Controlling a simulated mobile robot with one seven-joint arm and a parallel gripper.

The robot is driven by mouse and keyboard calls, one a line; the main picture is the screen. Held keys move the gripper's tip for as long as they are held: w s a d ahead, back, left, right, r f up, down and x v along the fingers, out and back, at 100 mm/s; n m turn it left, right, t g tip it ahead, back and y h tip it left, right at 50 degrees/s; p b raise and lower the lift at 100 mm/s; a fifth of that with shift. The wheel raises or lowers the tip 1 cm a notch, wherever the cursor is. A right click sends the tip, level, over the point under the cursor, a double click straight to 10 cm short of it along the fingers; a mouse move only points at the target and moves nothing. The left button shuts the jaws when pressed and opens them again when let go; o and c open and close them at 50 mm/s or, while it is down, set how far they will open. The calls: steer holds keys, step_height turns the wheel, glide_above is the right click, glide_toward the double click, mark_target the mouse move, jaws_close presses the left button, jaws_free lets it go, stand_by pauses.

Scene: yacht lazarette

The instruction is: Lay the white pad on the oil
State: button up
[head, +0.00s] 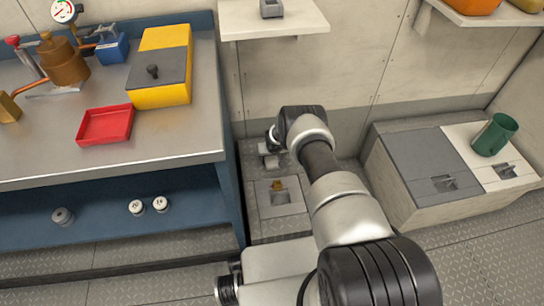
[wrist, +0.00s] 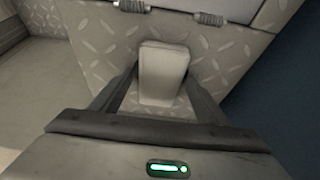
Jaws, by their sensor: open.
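My gripper (wrist: 160,82) is open, with its fingers on either side of a pale, off-white block (wrist: 163,65) in the wrist view. The block has rounded edges and rises against diamond-plate flooring. It may be the white pad, but I cannot tell for sure. I cannot tell whether the fingers touch it. In the head view my gripper (head: 270,150) is low, beside the bench end, and mostly hidden behind my arm. No oil can be made out clearly in either view.
A steel bench (head: 165,140) on the left holds a red tray (head: 105,126), a yellow box (head: 165,65) and brass fittings. A pale floor plate (head: 280,205) has a small tan piece on it. A locker (head: 425,165) on the right carries a green mug (head: 495,135).

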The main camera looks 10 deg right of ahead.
steer(key=p+v, duration=0.5)
steer(key=v, duration=0.7)
steer(key=shift+r, duration=0.15)
